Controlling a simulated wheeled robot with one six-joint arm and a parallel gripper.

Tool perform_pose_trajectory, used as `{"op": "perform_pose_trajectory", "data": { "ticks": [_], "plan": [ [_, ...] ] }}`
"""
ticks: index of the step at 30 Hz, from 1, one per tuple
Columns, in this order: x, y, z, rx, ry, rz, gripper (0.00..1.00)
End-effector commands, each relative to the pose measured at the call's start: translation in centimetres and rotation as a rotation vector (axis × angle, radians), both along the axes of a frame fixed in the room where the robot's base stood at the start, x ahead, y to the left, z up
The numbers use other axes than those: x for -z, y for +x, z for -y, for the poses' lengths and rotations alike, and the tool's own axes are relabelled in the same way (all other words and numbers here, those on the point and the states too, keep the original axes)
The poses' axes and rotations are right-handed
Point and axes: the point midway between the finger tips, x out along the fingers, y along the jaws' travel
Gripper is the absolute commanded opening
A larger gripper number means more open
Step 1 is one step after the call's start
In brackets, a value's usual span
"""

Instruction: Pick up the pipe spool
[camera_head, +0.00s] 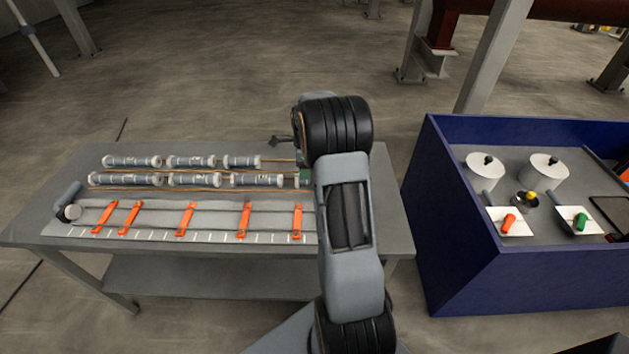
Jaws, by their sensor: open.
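Several grey pipe spools with pale flanged ends lie on their sides in two rows on the grey table. The back row includes a left spool (131,161), a middle one (191,161) and a right one (242,161). The front row includes a left spool (115,179), a middle one (194,180) and a right one (257,180). My gripper (281,142) shows only as a small dark part left of my wrist, beyond the right end of the back row. It is open and touches no spool that I can see. My arm hides the table's right part.
Thin brown rods run along the spool rows. In front lies a long grey bar with several orange clamps (187,219) and a scale. A grey cylinder (68,203) sits at the left.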

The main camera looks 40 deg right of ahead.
Motion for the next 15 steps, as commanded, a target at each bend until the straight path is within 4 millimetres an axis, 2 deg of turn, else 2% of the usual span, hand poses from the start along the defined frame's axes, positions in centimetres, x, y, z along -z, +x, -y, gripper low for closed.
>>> {"op": "perform_pose_trajectory", "data": {
  "ticks": [9, 15],
  "plan": [
    [3.9, -0.4, -0.2, -0.001, 0.002, -0.004, 0.62],
    [5.0, -0.3, -0.2, -0.001, 0.001, -0.001, 0.62]
  ]
}}
